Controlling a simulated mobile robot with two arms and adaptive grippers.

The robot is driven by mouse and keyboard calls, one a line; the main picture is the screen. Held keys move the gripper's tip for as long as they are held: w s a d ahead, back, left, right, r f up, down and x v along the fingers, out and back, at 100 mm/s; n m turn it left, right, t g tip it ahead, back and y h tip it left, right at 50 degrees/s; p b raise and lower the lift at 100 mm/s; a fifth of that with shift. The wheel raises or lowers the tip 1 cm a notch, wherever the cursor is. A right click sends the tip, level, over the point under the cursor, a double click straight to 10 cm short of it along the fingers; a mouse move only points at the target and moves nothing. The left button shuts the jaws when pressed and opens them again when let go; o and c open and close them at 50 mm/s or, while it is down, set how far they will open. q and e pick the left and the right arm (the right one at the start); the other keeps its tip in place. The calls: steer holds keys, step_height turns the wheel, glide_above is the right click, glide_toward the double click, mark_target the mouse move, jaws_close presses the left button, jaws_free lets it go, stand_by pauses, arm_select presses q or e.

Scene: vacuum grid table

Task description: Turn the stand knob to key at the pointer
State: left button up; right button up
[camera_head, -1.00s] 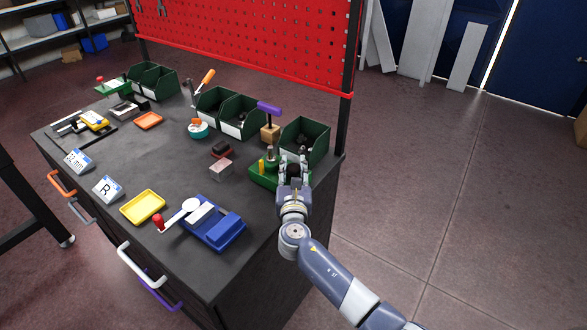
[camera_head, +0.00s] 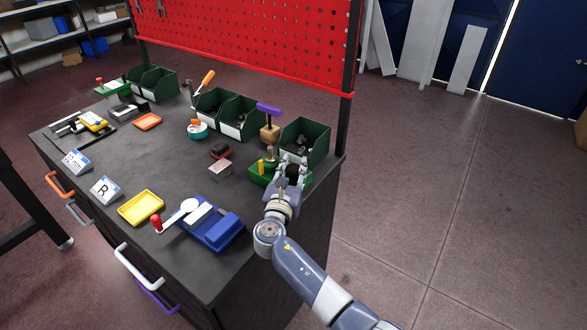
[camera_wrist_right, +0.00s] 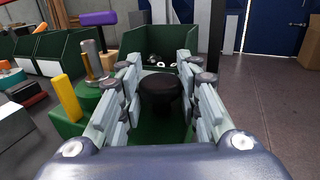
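The green stand (camera_head: 258,178) sits at the right edge of the dark table, carrying a yellow post (camera_head: 262,167), a grey metal pin (camera_head: 269,153) and a black knob (camera_head: 292,170). In the right wrist view the knob (camera_wrist_right: 160,92) stands between the fingers, with the yellow post (camera_wrist_right: 67,98) and metal pin (camera_wrist_right: 93,60) to the left. My right gripper (camera_head: 290,162) is open, one finger on each side of the knob, with a narrow gap seemingly left on both sides. I cannot make out a key or pointer marking. My left gripper is not in view.
A green bin (camera_head: 305,140) with dark parts stands just behind the stand. A wooden block with a purple-handled tool (camera_head: 269,130) is behind it to the left. A blue fixture (camera_head: 215,228) lies nearer the front. Open floor lies to the right.

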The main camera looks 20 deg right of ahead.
steer(key=o, duration=0.4)
steer(key=shift+f, duration=0.1)
